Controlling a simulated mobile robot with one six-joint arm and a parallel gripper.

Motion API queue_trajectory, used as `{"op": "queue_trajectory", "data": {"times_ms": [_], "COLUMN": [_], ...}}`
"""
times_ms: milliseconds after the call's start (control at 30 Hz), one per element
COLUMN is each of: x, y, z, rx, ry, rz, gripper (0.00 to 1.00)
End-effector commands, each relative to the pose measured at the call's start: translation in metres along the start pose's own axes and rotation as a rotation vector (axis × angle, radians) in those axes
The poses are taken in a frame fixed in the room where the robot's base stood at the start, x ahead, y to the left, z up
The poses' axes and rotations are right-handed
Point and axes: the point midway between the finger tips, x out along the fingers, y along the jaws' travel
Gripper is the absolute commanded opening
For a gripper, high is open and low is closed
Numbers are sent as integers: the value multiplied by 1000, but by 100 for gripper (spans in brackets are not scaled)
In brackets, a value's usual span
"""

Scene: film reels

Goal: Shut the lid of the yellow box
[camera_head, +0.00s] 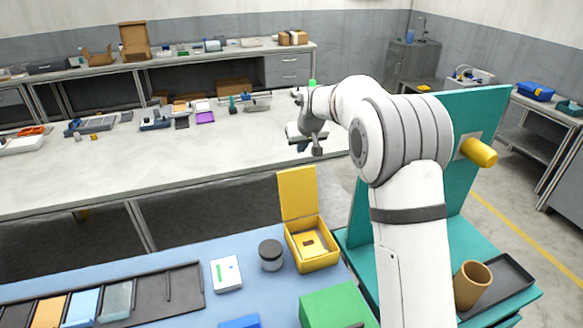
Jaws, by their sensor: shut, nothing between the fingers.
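The yellow box (318,263) stands on the blue work surface, right of the middle in the head view. Its lid (297,193) is open and stands upright at the back edge. Inside the box lies a yellow item with a dark middle, too small to make out fully. My gripper (317,150) is above and beyond the box in the picture, small and partly merged with my wrist. It is apart from the lid, shut and with nothing visible in it.
A dark jar (270,254) and a white card (226,273) sit left of the box. A green block (334,305) is in front of it. A teal stand (480,150) with a yellow knob (479,152) rises to the right. A brown cup (471,284) stands lower right.

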Motion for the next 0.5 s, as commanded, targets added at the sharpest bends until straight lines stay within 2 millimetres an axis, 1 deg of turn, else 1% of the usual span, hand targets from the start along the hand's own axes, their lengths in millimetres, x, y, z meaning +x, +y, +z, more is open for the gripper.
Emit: {"op": "queue_trajectory", "data": {"times_ms": [33, 100, 233, 367, 500], "x": [16, 32, 48, 57, 74], "y": [-4, -9, -14, -16, -16], "z": [-6, -13, -21, -23, -22], "rx": [-10, -20, -32, -36, -35], "ry": [5, 13, 24, 28, 25], "rz": [-5, -10, -15, -16, -16], "gripper": [0, 0, 0, 0, 0]}}
